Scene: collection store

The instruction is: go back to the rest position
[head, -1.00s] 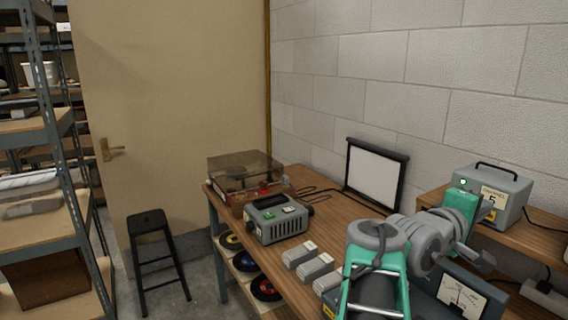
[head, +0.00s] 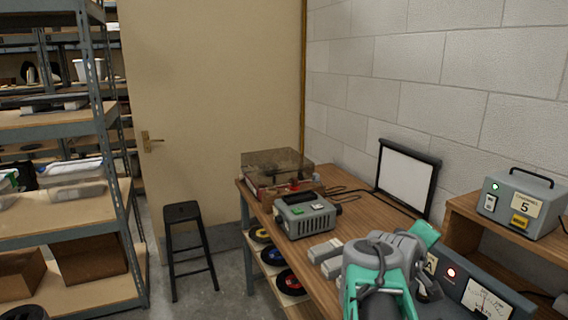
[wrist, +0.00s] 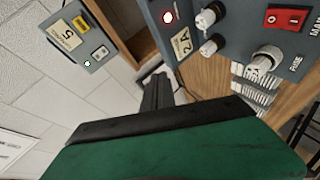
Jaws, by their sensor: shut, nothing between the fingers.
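My gripper (wrist: 157,90) shows in the wrist view as a green body with a black bar and dark fingers, shut with nothing between them. In the head view my arm is folded over the workbench (head: 350,190) at the lower right, and its links hide the fingers. In the wrist view the gripper points towards a grey-blue panel (wrist: 225,50) with knobs, a red switch and a lit red lamp. The fingers look apart from the panel.
A grey box marked 5 (head: 522,205) stands on a raised shelf at right. A framed white screen (head: 405,178), a grey device (head: 305,215) and a clear-lidded turntable (head: 275,172) stand on the bench. A black stool (head: 184,212) and metal shelving (head: 105,150) are at left.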

